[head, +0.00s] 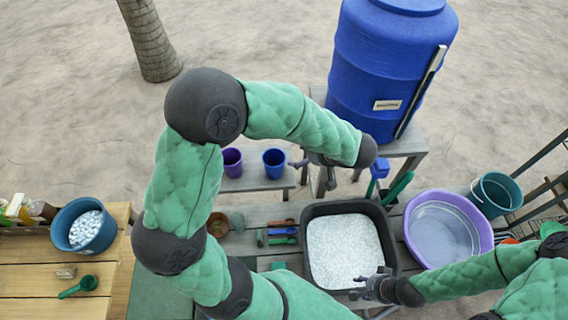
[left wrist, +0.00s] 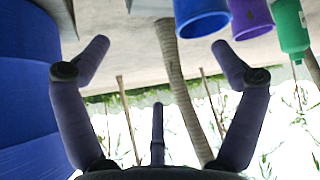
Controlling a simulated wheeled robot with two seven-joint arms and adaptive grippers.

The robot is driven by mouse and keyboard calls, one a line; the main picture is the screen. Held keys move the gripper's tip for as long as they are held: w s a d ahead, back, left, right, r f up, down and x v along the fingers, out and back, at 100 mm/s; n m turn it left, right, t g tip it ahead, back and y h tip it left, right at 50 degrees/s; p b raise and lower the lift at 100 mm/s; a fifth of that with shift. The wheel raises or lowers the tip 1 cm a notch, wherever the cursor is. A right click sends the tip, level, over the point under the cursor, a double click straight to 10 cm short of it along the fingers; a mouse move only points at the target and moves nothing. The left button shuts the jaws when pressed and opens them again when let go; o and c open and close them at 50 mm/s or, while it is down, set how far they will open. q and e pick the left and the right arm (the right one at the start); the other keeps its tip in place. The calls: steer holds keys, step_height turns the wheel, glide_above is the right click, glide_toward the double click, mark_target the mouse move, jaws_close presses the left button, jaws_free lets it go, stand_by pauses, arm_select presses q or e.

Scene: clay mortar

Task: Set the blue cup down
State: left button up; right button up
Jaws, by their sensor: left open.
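The blue cup (head: 275,163) stands upright on a small grey bench (head: 257,182), to the right of a purple cup (head: 231,162). My left gripper (head: 298,163) is just right of the blue cup in the head view. The left wrist view looks upside down. There the left gripper (left wrist: 160,45) has its fingers spread with nothing held between them. The blue cup (left wrist: 203,18) shows at the top, apart from the fingers, with the purple cup (left wrist: 250,18) beside it.
A large blue water barrel (head: 386,70) stands on a stand behind my left gripper. A black tub (head: 309,211) of pale grit and a purple basin (head: 479,222) are in front. Small tools (head: 282,231) lie left of the tub. A blue bucket (head: 66,240) is far left.

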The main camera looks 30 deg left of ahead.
arm_select(q)
steer(key=s+g, duration=0.2)
steer(key=s, duration=0.1)
glide_toward(268, 161)
steer(key=shift+y, duration=0.3)
steer(key=shift+d+f+x, duration=0.15)
steer(key=shift+x, duration=1.1)
steer(key=shift+d+f+x, duration=0.1)
steer(key=shift+x, duration=1.2)
steer(key=shift+s, duration=0.1)
steer(key=c, duration=1.2)
steer(key=shift+r, duration=0.15)
